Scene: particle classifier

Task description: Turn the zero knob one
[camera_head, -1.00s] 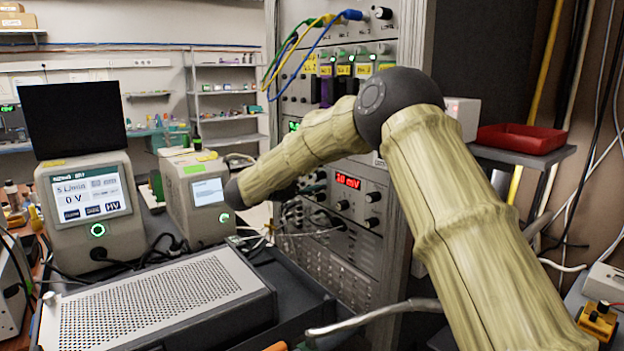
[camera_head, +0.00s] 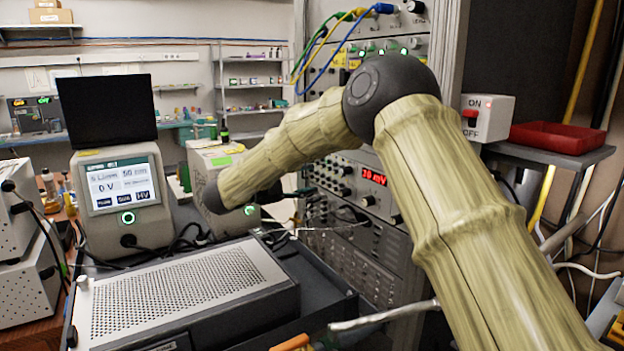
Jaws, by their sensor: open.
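A rack unit with a red "10 mV" display (camera_head: 374,175) stands right of center, with several black knobs on its face. One black knob (camera_head: 368,200) is below the display; another (camera_head: 397,219) is lower right. Their labels are too small to read, so I cannot tell which is the zero knob. My tan arm reaches from the lower right over the rack and bends left. My gripper (camera_head: 270,192) is a dark shape mostly hidden behind my forearm, left of the rack's knobs. It is open; I cannot tell whether it touches anything.
A perforated grey box (camera_head: 180,290) lies in front. Two instruments with screens stand at left, one showing 0 V (camera_head: 115,190). Colored cables (camera_head: 330,45) loop at the rack's top. An ON/OFF switch box (camera_head: 487,117) and a red tray (camera_head: 562,137) are at right.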

